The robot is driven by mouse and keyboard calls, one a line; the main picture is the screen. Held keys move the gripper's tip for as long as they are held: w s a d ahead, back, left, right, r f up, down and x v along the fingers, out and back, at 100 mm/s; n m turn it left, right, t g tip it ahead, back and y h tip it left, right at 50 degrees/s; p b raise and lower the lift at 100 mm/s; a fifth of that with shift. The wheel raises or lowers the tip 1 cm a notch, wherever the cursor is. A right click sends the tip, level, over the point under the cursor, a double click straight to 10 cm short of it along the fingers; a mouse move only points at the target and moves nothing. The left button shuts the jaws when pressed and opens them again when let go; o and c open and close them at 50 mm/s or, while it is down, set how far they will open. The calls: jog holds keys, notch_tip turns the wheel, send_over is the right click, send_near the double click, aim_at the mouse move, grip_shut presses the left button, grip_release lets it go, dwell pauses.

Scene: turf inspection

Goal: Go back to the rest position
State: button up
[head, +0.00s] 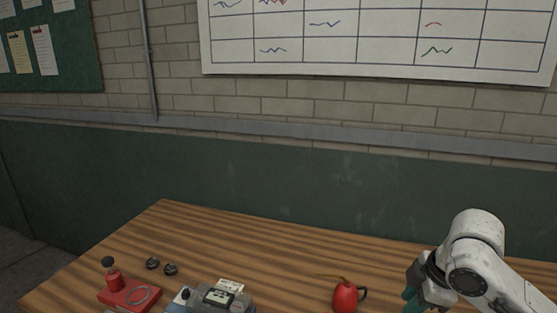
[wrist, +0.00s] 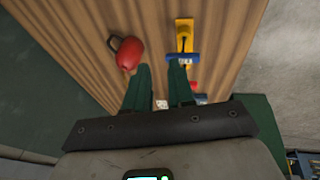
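My gripper (head: 415,296) hangs over the right part of the wooden table (head: 300,257) at the lower right of the head view, partly cut off by the frame's lower edge. In the wrist view, its two green fingers (wrist: 160,67) stand apart with bare wood showing between them, so it is open and empty.
A red device (head: 128,292), two small dark round pieces (head: 170,269) and a grey device (head: 222,297) are on the table's left part. The wrist view shows a yellow and blue item (wrist: 184,42) near the table edge. A green wall panel (head: 300,190) rises behind the table.

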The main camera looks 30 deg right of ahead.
jog(key=w+a+r+m+t+y+b, duration=0.1)
jog(key=w+a+m+t, duration=0.1)
jog(key=w+a, duration=0.5)
jog(key=w+a+r+m+t+y, duration=0.1)
jog(key=w+a+t+y, duration=0.1)
jog(key=w+a, duration=0.5)
jog(key=s+a+f+m+g, duration=0.1)
jog(key=s+a+f+m, duration=0.2)
jog(key=s+a+f, duration=0.35)
jog(key=s+a+f+m+g, duration=0.2)
jog(key=s+a+f, duration=0.2)
jog(key=s+f, duration=0.45)
jog(key=s+d+f+m+g+h+b, duration=0.1)
jog(key=s+d+f+g+h, duration=0.2)
jog(key=s+f, duration=0.7)
jog(key=s+d, duration=0.1)
jog(key=s, duration=0.2)
jog(key=shift+s+d+g, duration=0.25)
jog(key=shift+d+g, duration=0.05)
